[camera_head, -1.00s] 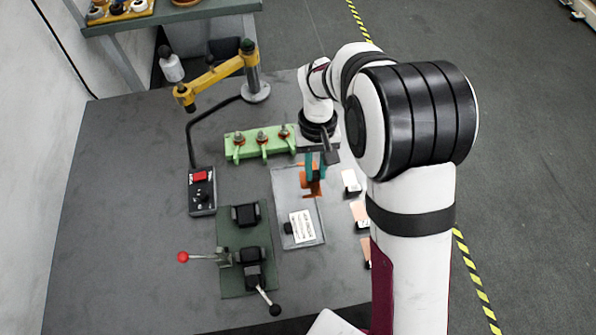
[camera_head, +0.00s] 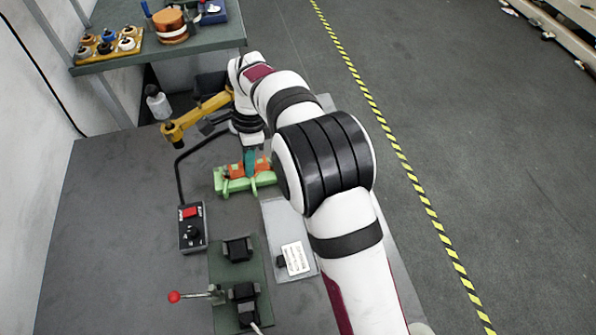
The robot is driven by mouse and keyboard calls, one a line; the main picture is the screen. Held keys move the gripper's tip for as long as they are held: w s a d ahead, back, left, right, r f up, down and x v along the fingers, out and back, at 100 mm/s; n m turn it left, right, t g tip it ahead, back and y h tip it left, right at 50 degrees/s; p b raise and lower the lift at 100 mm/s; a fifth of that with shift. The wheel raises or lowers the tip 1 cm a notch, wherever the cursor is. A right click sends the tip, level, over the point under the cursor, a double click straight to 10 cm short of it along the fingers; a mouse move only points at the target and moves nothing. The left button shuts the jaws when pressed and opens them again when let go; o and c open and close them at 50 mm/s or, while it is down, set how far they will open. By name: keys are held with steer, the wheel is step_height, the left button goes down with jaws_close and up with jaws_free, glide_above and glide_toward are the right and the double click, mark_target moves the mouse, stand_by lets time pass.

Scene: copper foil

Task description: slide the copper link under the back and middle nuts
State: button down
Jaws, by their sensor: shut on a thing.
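The copper link (camera_head: 263,165) is an orange piece held in my gripper (camera_head: 250,172), whose teal fingers point down and are shut on it. The link is at the green terminal block (camera_head: 228,187), over or just above its top. The nuts on the block are largely hidden by my gripper, my arm and the link. I cannot tell whether the link touches the block or lies under any nut.
A control box with a red button (camera_head: 191,228) lies to the left. A grey tray (camera_head: 275,215) and a dark green clamp fixture (camera_head: 225,265) are in front.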

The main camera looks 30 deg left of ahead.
steer(key=a, duration=0.1)
steer(key=s+a+m, duration=0.1)
steer(key=a+m, duration=0.1)
steer(key=shift+s, duration=0.25)
steer(key=shift+m, duration=0.4)
steer(key=shift+a+f, duration=0.15)
steer(key=shift+f, duration=2.95)
steer(key=shift+s+f, duration=0.1)
steer(key=shift+f, duration=0.45)
steer(key=shift+w+a, duration=0.75)
steer(key=shift+w, duration=0.25)
steer(key=shift+f, duration=0.2)
steer(key=c, duration=1.1)
jaws_free()
steer(key=shift+r, duration=0.1)
